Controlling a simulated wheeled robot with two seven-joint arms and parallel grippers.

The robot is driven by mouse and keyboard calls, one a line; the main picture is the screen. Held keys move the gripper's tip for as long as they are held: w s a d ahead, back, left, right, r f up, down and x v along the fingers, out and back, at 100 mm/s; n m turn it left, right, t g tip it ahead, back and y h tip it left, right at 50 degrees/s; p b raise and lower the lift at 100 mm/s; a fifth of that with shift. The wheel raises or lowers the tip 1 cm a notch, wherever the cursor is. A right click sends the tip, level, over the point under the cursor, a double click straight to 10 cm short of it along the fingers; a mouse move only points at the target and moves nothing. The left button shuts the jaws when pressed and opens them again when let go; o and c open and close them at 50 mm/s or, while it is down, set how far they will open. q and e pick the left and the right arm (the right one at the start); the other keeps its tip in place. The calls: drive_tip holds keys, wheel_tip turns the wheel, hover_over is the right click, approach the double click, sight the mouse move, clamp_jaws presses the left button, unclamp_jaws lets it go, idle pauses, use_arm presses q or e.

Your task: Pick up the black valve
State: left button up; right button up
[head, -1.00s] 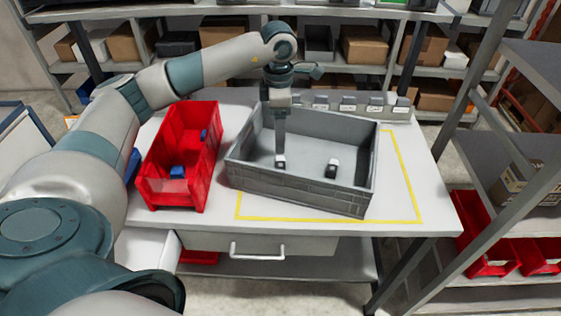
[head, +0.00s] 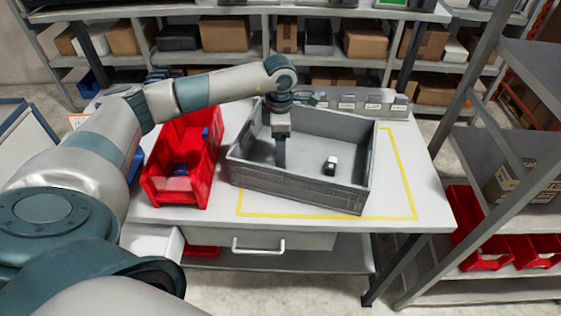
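A small black object with a white top (head: 331,165), which may be the black valve, stands on the floor of the grey crate (head: 300,190), right of the middle. My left gripper (head: 280,162) points straight down inside the crate, to the left of that object. Its fingertips are low, near the crate's front wall, and look narrow from here. Whether they are apart, or hold the other small black and white object seen earlier at this spot, cannot be made out. My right gripper is not in view.
A red bin (head: 152,190) with blue items stands left of the crate on the white table (head: 420,205). A yellow line (head: 405,180) marks the tabletop around the crate. Several small labelled grey units (head: 372,103) line the back edge. A metal rack stands at the right.

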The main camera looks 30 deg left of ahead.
use_arm(q)
drive_tip(key=shift+w+f+p, duration=0.1)
drive_tip(key=shift+f+p, duration=0.5)
drive_tip(key=shift+p, duration=0.1)
wheel_tip(320, 180, down, 2)
drive_tip(key=shift+f+p, duration=0.1)
drive_tip(key=shift+p, duration=0.45)
drive_tip(key=shift+w+f, duration=0.1)
drive_tip(key=shift+f, duration=0.45)
drive_tip(key=c, duration=1.2)
